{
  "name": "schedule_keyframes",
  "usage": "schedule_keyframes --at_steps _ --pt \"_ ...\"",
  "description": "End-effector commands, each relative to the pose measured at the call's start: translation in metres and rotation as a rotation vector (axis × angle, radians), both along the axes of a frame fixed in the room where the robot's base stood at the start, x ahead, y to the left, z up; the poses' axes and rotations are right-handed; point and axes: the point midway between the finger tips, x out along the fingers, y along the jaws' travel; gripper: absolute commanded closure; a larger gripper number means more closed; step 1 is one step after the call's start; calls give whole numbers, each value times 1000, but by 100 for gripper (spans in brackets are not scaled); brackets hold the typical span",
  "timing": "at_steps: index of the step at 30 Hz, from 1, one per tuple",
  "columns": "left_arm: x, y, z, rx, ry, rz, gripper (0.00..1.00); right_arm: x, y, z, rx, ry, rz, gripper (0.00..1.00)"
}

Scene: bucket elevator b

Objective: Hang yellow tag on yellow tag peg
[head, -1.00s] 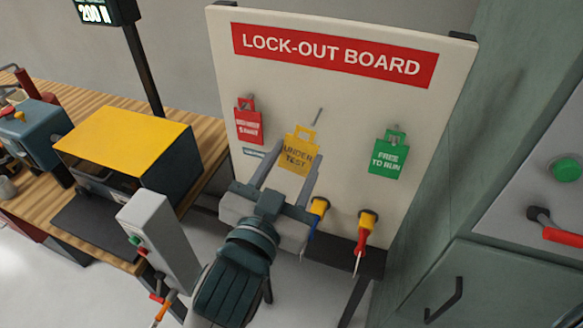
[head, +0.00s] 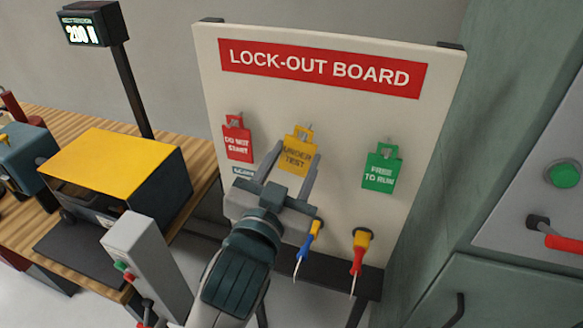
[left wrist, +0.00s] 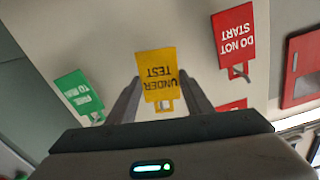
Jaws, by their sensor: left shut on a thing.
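The yellow "UNDER TEST" tag (head: 297,158) is upright in front of the lock-out board (head: 230,90). My left gripper (head: 296,152) is shut on the yellow tag, with one finger at each side edge. The left wrist view shows the tag (left wrist: 157,68) upside down between the fingers (left wrist: 158,95). The yellow tag peg (head: 309,128) shows at the tag's top loop; I cannot tell whether it passes through the loop. My right gripper is not in view.
A red tag (head: 238,138) hangs to the left and a green tag (head: 382,168) to the right. Two tools, one blue (head: 306,243) and one red (head: 357,258), hang below. A workbench with a yellow-topped machine (head: 115,160) is at left; a grey-green cabinet (head: 510,285) is at right.

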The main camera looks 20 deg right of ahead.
Motion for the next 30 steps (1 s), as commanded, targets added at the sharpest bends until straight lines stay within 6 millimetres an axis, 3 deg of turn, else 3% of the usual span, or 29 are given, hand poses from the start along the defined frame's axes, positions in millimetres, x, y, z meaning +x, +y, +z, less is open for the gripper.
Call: schedule_keyframes --at_steps 11,30 --pt "11 -8 -6 -1 2 0 75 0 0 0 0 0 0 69" --pt "13 -9 -10 -1 1 0 75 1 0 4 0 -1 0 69"
